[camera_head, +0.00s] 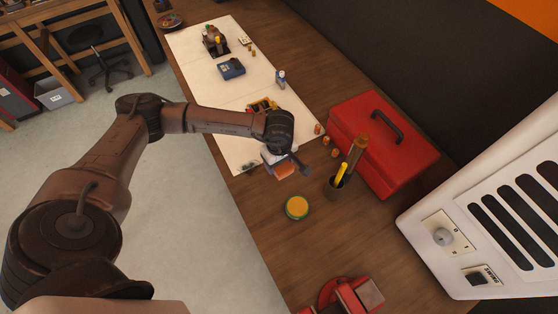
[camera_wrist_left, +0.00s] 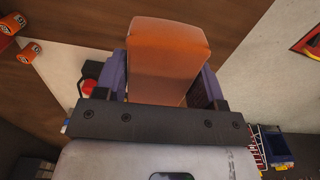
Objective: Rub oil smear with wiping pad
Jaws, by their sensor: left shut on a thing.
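My left gripper (camera_head: 283,168) is shut on the wiping pad, an orange block (camera_head: 286,171), above the workbench near the front corner of the white mat. In the left wrist view the wiping pad (camera_wrist_left: 168,55) sits between the two fingers and sticks out past them. A small dark patch (camera_head: 249,168) at the mat's near edge, left of the gripper, may be the oil smear; it is too small to be sure. I cannot tell whether the pad touches the bench. My right gripper is not in view.
A red toolbox (camera_head: 382,145) stands right of the gripper. A cup with upright tools (camera_head: 336,188) and a round yellow-topped tin (camera_head: 297,207) stand nearby. Small orange cans (camera_head: 326,140) line the toolbox's left side. The white mat (camera_head: 207,87) holds a blue box (camera_head: 231,68).

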